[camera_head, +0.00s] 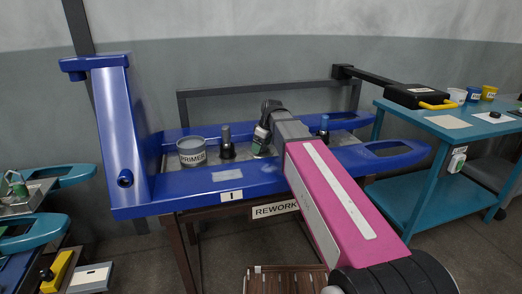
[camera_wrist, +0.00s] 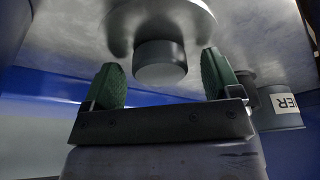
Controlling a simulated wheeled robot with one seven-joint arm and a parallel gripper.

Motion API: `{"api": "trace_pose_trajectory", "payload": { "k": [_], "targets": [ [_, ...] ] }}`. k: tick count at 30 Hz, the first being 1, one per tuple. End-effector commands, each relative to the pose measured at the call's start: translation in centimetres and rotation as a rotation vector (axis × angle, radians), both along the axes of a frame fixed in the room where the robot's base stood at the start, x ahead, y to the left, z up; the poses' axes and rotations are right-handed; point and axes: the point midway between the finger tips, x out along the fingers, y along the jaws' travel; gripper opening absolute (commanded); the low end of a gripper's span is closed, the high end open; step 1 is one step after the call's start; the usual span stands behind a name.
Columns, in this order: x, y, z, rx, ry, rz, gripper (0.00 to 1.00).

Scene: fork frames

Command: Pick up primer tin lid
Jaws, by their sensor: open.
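In the wrist view, a grey round disc with a short cylindrical knob (camera_wrist: 160,62) lies against a metal surface; it looks like the lid, though no label shows on it. My gripper (camera_wrist: 160,78) is open, with one green finger on each side of the knob and gaps visible to both. In the head view my gripper (camera_head: 262,141) is low over the blue bench's metal top, and I cannot make out the lid there. The grey primer tin (camera_head: 192,151) stands to the left on the bench; its label also shows at the wrist view's right (camera_wrist: 284,108).
A dark peg (camera_head: 227,142) stands between the tin and my gripper.

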Motion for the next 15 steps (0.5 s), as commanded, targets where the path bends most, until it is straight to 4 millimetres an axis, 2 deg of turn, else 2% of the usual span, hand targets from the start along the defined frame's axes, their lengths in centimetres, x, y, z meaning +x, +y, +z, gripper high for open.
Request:
{"api": "trace_pose_trajectory", "payload": {
  "k": [5,6,10,11,15],
  "targets": [
    [0.01,0.02,-0.04,0.0,0.0,0.0,0.83],
    [0.01,0.02,-0.04,0.0,0.0,0.0,0.77],
    [0.01,0.02,-0.03,0.0,0.0,0.0,0.34],
    [0.01,0.02,-0.03,0.0,0.0,0.0,0.29],
    [0.0,0.02,-0.03,0.0,0.0,0.0,0.29]
  ]
}}
